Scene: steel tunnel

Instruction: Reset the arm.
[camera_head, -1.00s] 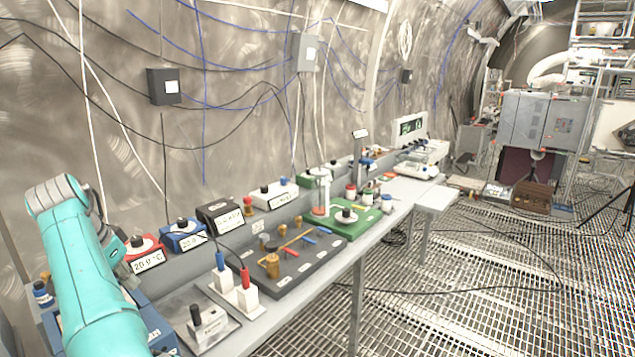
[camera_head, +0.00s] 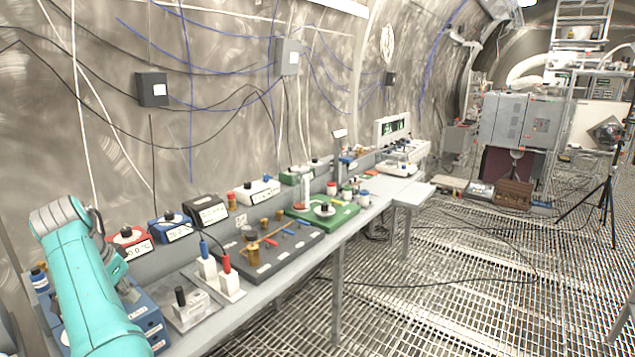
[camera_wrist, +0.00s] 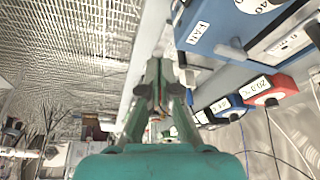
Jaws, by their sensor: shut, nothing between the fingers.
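My teal arm stands at the lower left in the head view, folded up beside the left end of the long grey bench (camera_head: 270,292). In that view my gripper is mostly hidden behind the arm. In the wrist view my gripper (camera_wrist: 160,88) shows its two fingers close together, with nothing held between them. It points along the edge of the bench, and the blue box (camera_wrist: 232,30) lies to its right in that picture, apart from the fingers.
The bench carries a red box (camera_head: 128,241), a blue box (camera_head: 170,228), a black box (camera_head: 207,211), a dark board (camera_head: 268,250) and a green board (camera_head: 330,216). A black tripod (camera_head: 605,195) stands at the right. The grating floor (camera_head: 460,290) right of the bench is mostly open.

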